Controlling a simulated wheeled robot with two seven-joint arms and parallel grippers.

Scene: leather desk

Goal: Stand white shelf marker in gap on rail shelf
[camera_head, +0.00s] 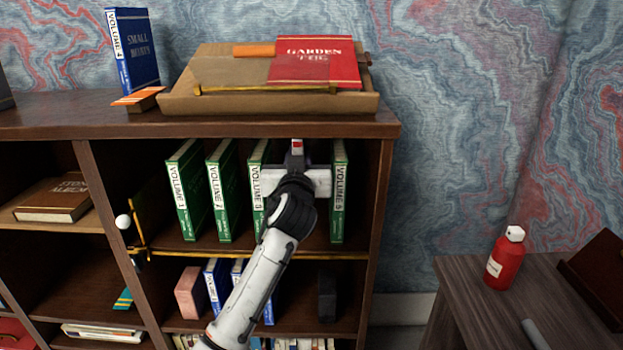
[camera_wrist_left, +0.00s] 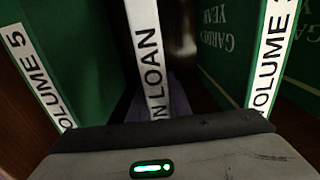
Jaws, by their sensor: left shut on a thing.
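The white shelf marker (camera_wrist_left: 148,55), lettered "N LOAN" in the part that shows, stands roughly upright in the left wrist view, between the green Volume 5 (camera_wrist_left: 38,75) and Volume 3 (camera_wrist_left: 268,60) books. Its top, white with a red patch (camera_head: 297,147), shows above my left gripper (camera_head: 296,180) in the head view. My left gripper is shut on the marker, within the gap on the rail shelf (camera_head: 240,253). The hand hides the marker's lower part in the head view, and I cannot tell whether its base touches the shelf. My right gripper is out of view.
Volume 1 (camera_head: 187,190) and Volume 2 (camera_head: 222,190) stand to the left on the same shelf. A brass rail runs along its front edge. A wooden tray (camera_head: 270,103) with a red book (camera_head: 315,65) sits on top. A red bottle (camera_head: 505,260) stands on the right-hand table.

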